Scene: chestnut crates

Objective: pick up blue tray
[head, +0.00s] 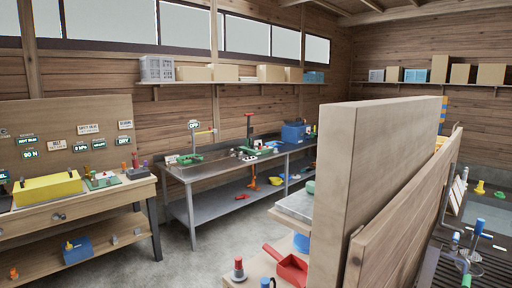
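Several blue things are in the head view, and I cannot tell which is the blue tray. A blue bin (294,132) stands on the back metal bench. A blue box (77,249) with a small yellow thing at its top is on the lower shelf of the left workbench. A rounded blue object (302,243), partly hidden by the wooden panel, is near the centre. My gripper is not in view.
A tall wooden panel (375,190) blocks the view right of centre. A red scoop-like container (288,268) is on a low wooden surface in front. The metal bench (195,175) runs along the back wall. Grey floor (165,250) is open at left centre.

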